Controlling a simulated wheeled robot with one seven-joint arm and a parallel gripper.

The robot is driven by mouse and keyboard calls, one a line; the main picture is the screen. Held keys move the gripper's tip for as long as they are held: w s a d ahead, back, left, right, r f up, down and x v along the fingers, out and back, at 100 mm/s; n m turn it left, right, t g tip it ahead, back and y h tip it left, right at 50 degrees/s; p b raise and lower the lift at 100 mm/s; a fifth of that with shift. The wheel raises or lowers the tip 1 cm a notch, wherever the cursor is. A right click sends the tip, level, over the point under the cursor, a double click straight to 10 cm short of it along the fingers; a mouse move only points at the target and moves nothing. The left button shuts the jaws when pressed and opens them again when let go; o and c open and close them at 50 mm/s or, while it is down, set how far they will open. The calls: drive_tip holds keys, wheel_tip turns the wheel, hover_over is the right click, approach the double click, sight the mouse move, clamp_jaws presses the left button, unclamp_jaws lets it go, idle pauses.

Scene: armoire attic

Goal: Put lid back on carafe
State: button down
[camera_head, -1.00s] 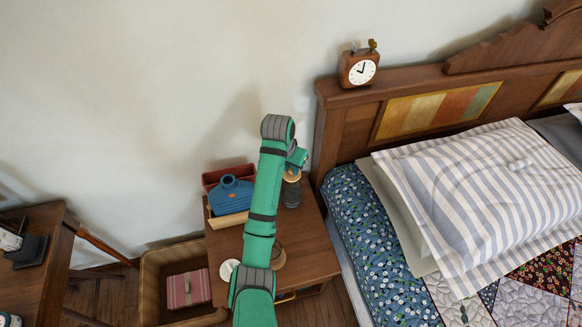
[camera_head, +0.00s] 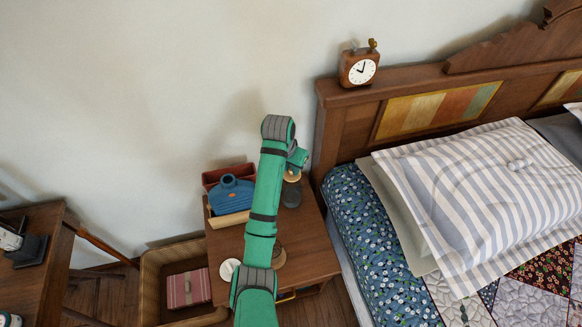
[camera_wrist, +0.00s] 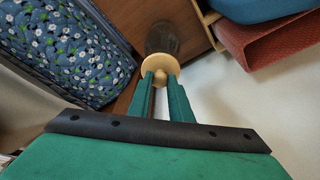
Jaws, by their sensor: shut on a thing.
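The lid, a round pale wooden disc with a knob (camera_wrist: 146,62), is at my fingertips in the wrist view; its edge also shows in the head view (camera_head: 292,177). My gripper (camera_wrist: 161,80) is shut on the lid's knob. The dark glass carafe (camera_wrist: 162,36) is right behind the lid in the wrist view. In the head view the carafe (camera_head: 291,195) stands on the nightstand (camera_head: 313,262), just below the lid. The lid overlaps the carafe's mouth, so I cannot tell whether it touches or is seated.
A blue object (camera_head: 231,191) sits in a wooden holder left of the carafe, with a red box (camera_head: 212,177) behind. A white round item (camera_head: 229,270) lies near the nightstand's front left. The bed (camera_head: 372,245) is close on the right. A basket (camera_head: 152,282) stands at left.

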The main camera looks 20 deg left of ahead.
idle(0.3)
drive_tip(key=c, duration=1)
unclamp_jaws()
drive_tip(key=shift+c, duration=0.2)
drive_tip(key=shift+r, duration=0.1)
drive_tip(key=shift+r, duration=3.4)
clamp_jaws()
drive_tip(key=shift+f, duration=2.65)
